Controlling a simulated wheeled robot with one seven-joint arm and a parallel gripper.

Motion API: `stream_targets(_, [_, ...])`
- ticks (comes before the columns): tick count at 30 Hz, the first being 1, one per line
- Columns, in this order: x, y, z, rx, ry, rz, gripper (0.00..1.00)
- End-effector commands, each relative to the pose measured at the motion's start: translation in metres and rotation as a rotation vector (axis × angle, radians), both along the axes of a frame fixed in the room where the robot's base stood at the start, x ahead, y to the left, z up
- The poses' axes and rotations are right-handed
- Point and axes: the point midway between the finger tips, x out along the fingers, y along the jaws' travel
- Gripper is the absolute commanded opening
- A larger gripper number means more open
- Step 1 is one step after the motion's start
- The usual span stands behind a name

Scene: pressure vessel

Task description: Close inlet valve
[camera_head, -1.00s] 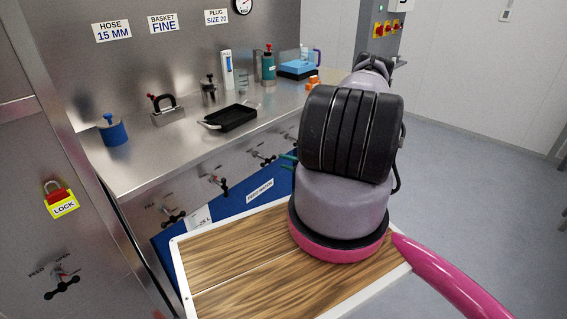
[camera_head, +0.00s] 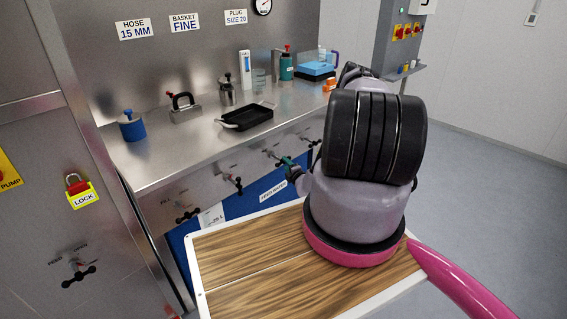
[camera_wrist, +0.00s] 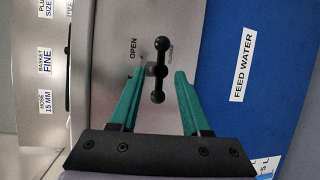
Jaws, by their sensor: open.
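My gripper (camera_wrist: 160,73) has teal fingers and is open. In the wrist view its fingers stand on either side of a black valve handle (camera_wrist: 158,85) with round knobs at its ends. The handle runs up and down in that view, in line with the fingers. The word OPEN is printed on its left and a second, hardly legible label on its right. No grip on the handle is visible. In the head view my gripper (camera_head: 286,163) is at the steel front panel beside a valve handle (camera_head: 271,154), partly hidden by my arm. I cannot read this valve's name.
Other valves sit on the same panel, one marked FILL (camera_head: 187,214) and another (camera_head: 234,184). A FEED valve (camera_head: 79,272) and a padlock (camera_head: 80,190) are on the left panel. A blue FEED WATER panel (camera_head: 240,207) lies below. The counter (camera_head: 180,150) holds a black tray (camera_head: 246,117).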

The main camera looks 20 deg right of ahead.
Motion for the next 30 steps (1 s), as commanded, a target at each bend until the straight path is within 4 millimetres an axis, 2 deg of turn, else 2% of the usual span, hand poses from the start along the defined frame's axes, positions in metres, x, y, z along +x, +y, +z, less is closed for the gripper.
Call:
stream_targets(3, [0.019, -0.001, -0.003, -0.002, -0.001, 0.0, 0.47])
stream_targets(7, [0.033, -0.002, -0.006, -0.001, 0.0, 0.0, 0.47])
stream_targets(18, [0.04, -0.002, -0.007, 0.001, 0.001, 0.001, 0.47])
stream_targets(19, [0.04, -0.002, -0.007, 0.001, 0.001, 0.001, 0.43])
stream_targets(22, [0.039, -0.002, -0.007, 0.001, 0.001, 0.001, 0.05])
stream_targets(23, [0.039, -0.002, -0.007, 0.001, 0.001, 0.001, 0.0])
stream_targets(30, [0.038, -0.003, -0.008, 0.016, 0.009, -0.001, 0.0])
